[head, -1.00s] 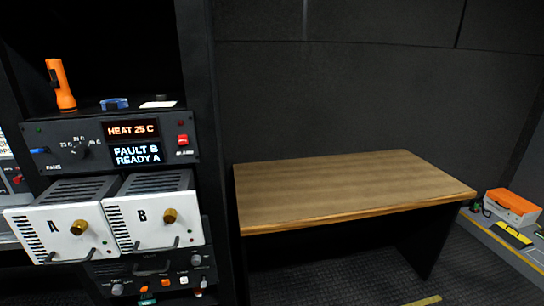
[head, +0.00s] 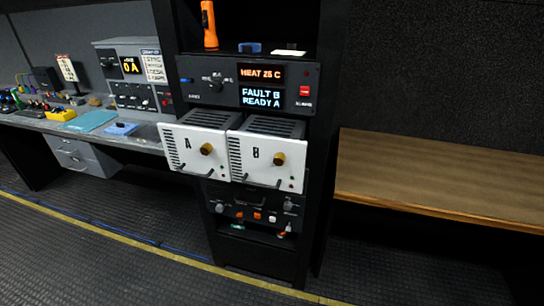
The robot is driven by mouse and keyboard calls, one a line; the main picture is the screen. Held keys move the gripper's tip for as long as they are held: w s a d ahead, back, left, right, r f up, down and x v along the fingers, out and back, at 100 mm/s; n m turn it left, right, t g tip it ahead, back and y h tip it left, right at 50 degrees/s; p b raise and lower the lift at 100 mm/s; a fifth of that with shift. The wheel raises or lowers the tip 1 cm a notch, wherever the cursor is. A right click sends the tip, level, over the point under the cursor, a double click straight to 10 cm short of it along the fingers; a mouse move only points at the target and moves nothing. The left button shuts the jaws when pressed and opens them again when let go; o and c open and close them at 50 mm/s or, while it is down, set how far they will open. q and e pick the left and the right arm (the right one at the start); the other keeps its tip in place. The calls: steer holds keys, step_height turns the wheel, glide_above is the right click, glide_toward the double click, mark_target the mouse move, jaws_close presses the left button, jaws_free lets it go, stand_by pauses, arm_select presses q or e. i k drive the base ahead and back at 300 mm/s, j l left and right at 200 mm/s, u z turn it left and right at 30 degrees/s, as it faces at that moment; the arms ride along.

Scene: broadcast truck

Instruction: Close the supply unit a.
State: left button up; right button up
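Supply unit A (head: 181,157) is a white-fronted drawer module with a brass knob and a handle at its lower edge, in the black rack at the middle of the head view. It stands pulled out from the rack, its vented grey top showing. Unit B (head: 254,172), a similar module, sits just to its right and is also pulled out. The display panel (head: 262,97) above reads "HEAT 25 C" and "FAULT B READY A". Neither of my grippers is in view.
A wooden table (head: 420,180) stands right of the rack. A long workbench (head: 60,126) with instruments and small items runs to the left, with grey drawers (head: 80,156) under it. An orange flashlight (head: 209,26) stands on the rack shelf. The floor in front is clear.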

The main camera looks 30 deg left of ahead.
mark_target(182, 141)
steer(key=k+j+u, duration=0.1)
steer(key=u, duration=1.35)
